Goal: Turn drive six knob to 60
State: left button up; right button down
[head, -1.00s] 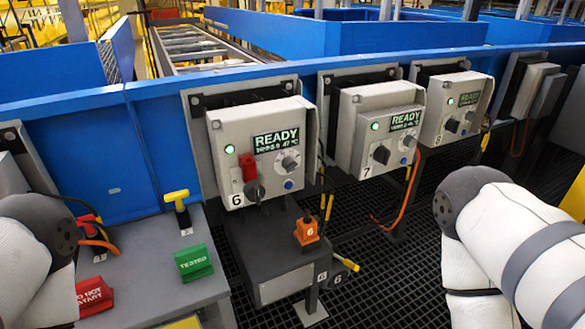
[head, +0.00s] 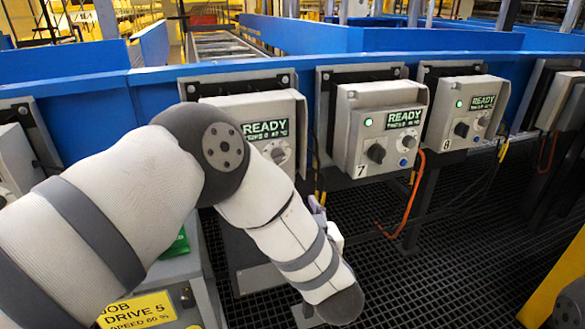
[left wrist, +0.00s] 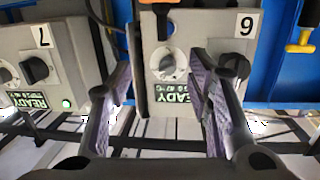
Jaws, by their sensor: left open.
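The drive six box (head: 299,110) is half hidden behind my left arm in the head view. Its lit READY display and its small grey dial knob (head: 278,152) show. In the left wrist view, which is upside down, this dial knob (left wrist: 167,65) has a white scale and sits beside a black knob (left wrist: 235,66) and the 6 label. My left gripper (left wrist: 162,72) is open and empty, its purple-padded fingers on either side of the dial knob in the picture. I cannot tell how far off they are. The knob's setting is too small to read. My right gripper is out of view.
The drive seven box (head: 380,130) and drive eight box (head: 466,112) stand to the right with their own knobs. A blue conveyor rail runs behind. Dark grating floor lies in front.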

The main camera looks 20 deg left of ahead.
aim_at(281, 160)
pick_arm(q)
jog(key=w+a+r, duration=0.1)
jog(key=w+a, duration=0.1)
jog(key=w, duration=0.1)
jog(key=w+a+r+n+y, duration=0.1)
jog(key=w+a, duration=0.1)
jog(key=w, duration=0.1)
jog(key=w+a+r+y+b, duration=0.1)
jog(key=w+a, duration=0.1)
jog(key=w, duration=0.2)
jog(key=shift+a+r+n, duration=0.2)
jog(key=shift+r+n, duration=0.1)
jog(key=shift+w+a+r, duration=0.1)
jog(key=shift+w+a, duration=0.1)
jog(key=shift+w, duration=0.1)
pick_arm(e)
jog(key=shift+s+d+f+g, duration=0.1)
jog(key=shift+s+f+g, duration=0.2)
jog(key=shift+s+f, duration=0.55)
pick_arm(q)
grip_shut()
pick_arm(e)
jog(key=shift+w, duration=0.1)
